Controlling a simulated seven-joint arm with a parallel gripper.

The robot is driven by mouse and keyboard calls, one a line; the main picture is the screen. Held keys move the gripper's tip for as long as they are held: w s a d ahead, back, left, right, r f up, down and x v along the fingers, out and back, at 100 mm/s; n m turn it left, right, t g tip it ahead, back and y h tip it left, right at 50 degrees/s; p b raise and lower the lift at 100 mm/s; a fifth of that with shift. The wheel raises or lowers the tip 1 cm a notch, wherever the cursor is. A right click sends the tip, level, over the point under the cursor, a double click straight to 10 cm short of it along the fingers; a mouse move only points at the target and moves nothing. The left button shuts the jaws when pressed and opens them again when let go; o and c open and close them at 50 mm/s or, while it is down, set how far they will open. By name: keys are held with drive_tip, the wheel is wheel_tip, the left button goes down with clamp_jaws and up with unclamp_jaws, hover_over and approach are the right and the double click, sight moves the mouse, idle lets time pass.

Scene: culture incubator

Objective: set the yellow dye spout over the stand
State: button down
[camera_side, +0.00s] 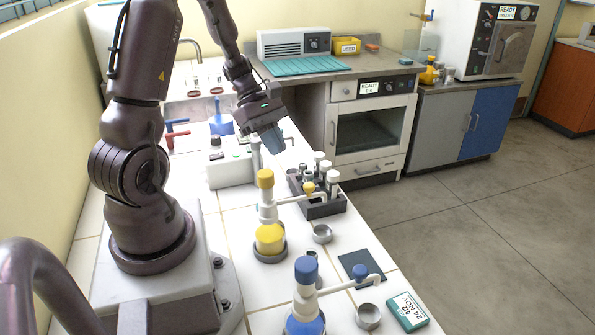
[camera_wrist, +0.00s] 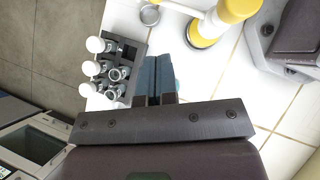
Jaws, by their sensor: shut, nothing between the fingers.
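The yellow dye dispenser (camera_side: 270,238) stands on the white tiled bench, with a yellow cap on top. In the wrist view the dispenser (camera_wrist: 204,32) is at upper right and the stand (camera_wrist: 150,14) at the top. My gripper (camera_side: 273,148) is shut and empty above the bench, behind the dispenser; its fingers (camera_wrist: 157,75) are together.
A dark rack (camera_side: 325,208) of white-capped tubes stands right of the dispenser. A blue dispenser (camera_side: 306,300) with its spout and a metal cup (camera_side: 368,316) are nearer the camera. A dark pad (camera_side: 360,266) and a timer box (camera_side: 407,312) lie near the bench edge.

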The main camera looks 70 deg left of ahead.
sight(307, 186)
drive_tip(key=w+d+f, duration=0.3)
drive_tip(key=d+f, duration=0.1)
drive_tip(key=d, duration=0.1)
drive_tip(key=shift+d, duration=0.4)
drive_tip(key=shift+w+d+m+g, duration=0.15)
drive_tip(key=shift+d+m+g, duration=0.25)
drive_tip(key=shift+m, duration=0.2)
drive_tip(key=shift+w+d+m+g+h, duration=0.15)
drive_tip(key=shift+d+m+g+h, duration=0.15)
drive_tip(key=shift+d+m+g, duration=0.6)
drive_tip(key=d+m+g, duration=0.1)
drive_tip(key=m, duration=0.1)
drive_tip(key=d+m+g, duration=0.1)
drive_tip(key=d+m, duration=0.1)
drive_tip(key=m, duration=0.1)
drive_tip(key=s+d+m+g, duration=0.1)
drive_tip(key=m+g, duration=0.1)
drive_tip(key=shift+d, duration=0.15)
drive_tip(key=shift+s+d+m+g+y, duration=0.35)
drive_tip(key=shift+d+m+g+y, duration=0.15)
drive_tip(key=shift+m, duration=0.4)
drive_tip(key=shift+s+d+m+g+y, duration=0.35)
drive_tip(key=shift+m+g, duration=0.25)
drive_tip(key=shift+m, duration=0.3)
